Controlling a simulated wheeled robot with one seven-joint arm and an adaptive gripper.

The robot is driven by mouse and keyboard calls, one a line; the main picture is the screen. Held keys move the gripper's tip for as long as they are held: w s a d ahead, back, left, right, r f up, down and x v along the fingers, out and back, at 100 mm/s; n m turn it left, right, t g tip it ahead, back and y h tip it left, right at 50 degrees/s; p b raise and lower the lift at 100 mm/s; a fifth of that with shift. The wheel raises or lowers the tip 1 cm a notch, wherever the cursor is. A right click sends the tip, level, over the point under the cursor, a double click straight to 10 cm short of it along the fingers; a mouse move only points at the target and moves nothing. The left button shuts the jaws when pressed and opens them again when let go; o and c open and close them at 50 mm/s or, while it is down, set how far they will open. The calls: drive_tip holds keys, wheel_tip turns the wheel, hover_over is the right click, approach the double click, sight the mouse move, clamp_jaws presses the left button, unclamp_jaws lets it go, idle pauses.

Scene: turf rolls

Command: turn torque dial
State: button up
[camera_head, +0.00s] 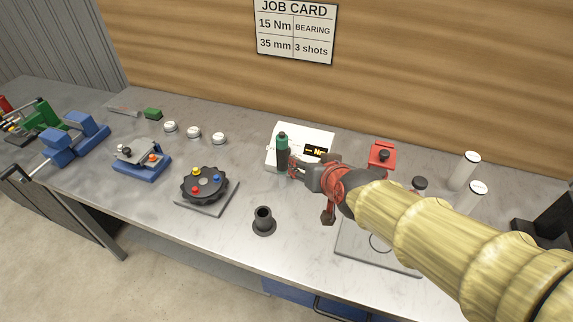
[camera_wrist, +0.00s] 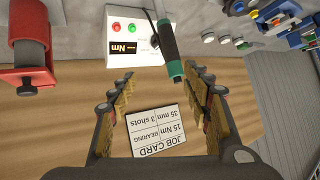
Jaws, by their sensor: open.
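A white box (camera_head: 317,138) with a dark display reading "Nm" stands at the back of the bench. In the wrist view the box (camera_wrist: 150,22) also shows a red and a green round button or lamp. A green and black tool (camera_head: 283,152) stands upright in front of the box; in the wrist view the tool (camera_wrist: 168,45) has a dark cable. My gripper (camera_head: 297,172) is open beside the tool. In the wrist view the tool's dark end lies near the spread fingertips (camera_wrist: 158,78); contact cannot be told.
A black wheel with coloured knobs (camera_head: 205,184) and a dark cup (camera_head: 263,221) stand left of my arm. A red fixture (camera_head: 382,155) and white cylinders (camera_head: 465,170) stand right. Several white-topped pucks (camera_head: 194,133) line the back left. The job card (camera_head: 296,31) hangs behind.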

sight(282, 165)
drive_tip(key=w+a+f+t+h+b, duration=0.1)
drive_tip(key=w+a+f+t, duration=0.1)
drive_tip(key=w+f, duration=0.1)
drive_tip(key=w+a+f+m+t+h+b, duration=0.1)
drive_tip(key=w+a+f+t, duration=0.1)
drive_tip(key=f, duration=0.4)
drive_tip(key=w+a+f+t+h+b, duration=0.1)
drive_tip(key=w+a+f+t, duration=0.1)
drive_tip(key=w+a+f, duration=0.1)
drive_tip(key=shift+w+a+f+m+t+h, duration=0.15)
drive_tip(key=shift+w+a+f+h, duration=0.1)
drive_tip(key=shift+f, duration=0.25)
drive_tip(key=shift+w+a+f+m+t+h, duration=0.15)
drive_tip(key=shift+a+f, duration=0.1)
drive_tip(key=shift+f, duration=0.25)
drive_tip(key=shift+s+f+t+h+b, duration=0.35)
drive_tip(key=shift+f+t+h, duration=0.05)
drive_tip(key=shift+w+d+r+b, duration=0.1)
drive_tip(key=shift+w+d+b, duration=0.2)
drive_tip(key=shift+w, duration=0.95)
drive_tip(key=shift+w+d+b, duration=0.1)
drive_tip(key=shift+w+b, duration=0.25)
drive_tip(key=shift+w, duration=0.95)
drive_tip(key=shift+w+d+r+b, duration=0.15)
drive_tip(key=shift+w+b, duration=0.2)
drive_tip(key=shift+w, duration=0.9)
drive_tip(key=shift+c, duration=1.4)
clamp_jaws()
